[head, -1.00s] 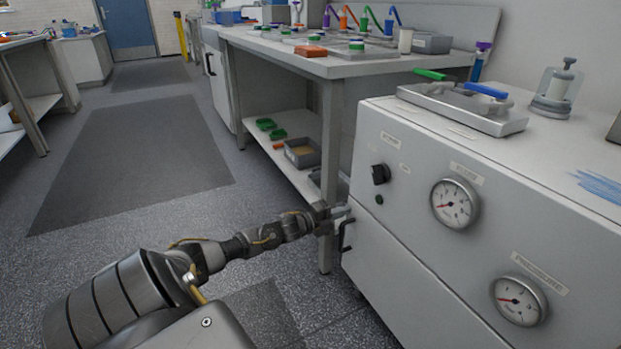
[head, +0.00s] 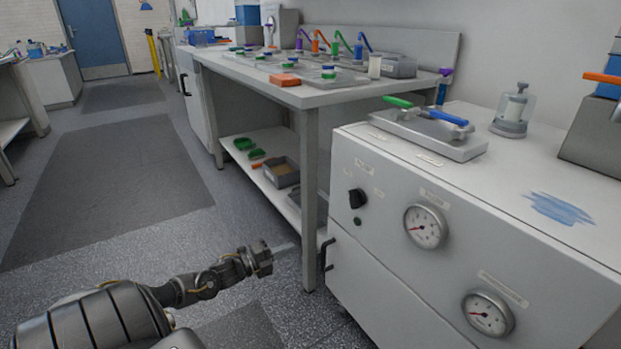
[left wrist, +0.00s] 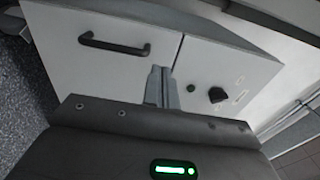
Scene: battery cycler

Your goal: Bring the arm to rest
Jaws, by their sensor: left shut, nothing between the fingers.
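My left gripper (head: 284,248) is in the lower middle of the head view, its arm coming in from the lower left. Its fingers are together with nothing between them. In the left wrist view the shut fingers (left wrist: 161,86) point at the front of a white cabinet. The white cabinet (head: 375,262) with two gauges, a black knob (head: 357,198) and a black handle (head: 325,254) stands to the right of the gripper. The handle (left wrist: 114,46) and the knob (left wrist: 217,94) also show in the left wrist view. The gripper is apart from the cabinet. My right gripper is not in view.
A workbench (head: 310,97) with colored items stands behind, with a lower shelf holding a grey bin (head: 281,172). A metal tray (head: 428,136) with green and blue handles lies on the cabinet top. Open floor with a dark mat (head: 110,185) is on the left.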

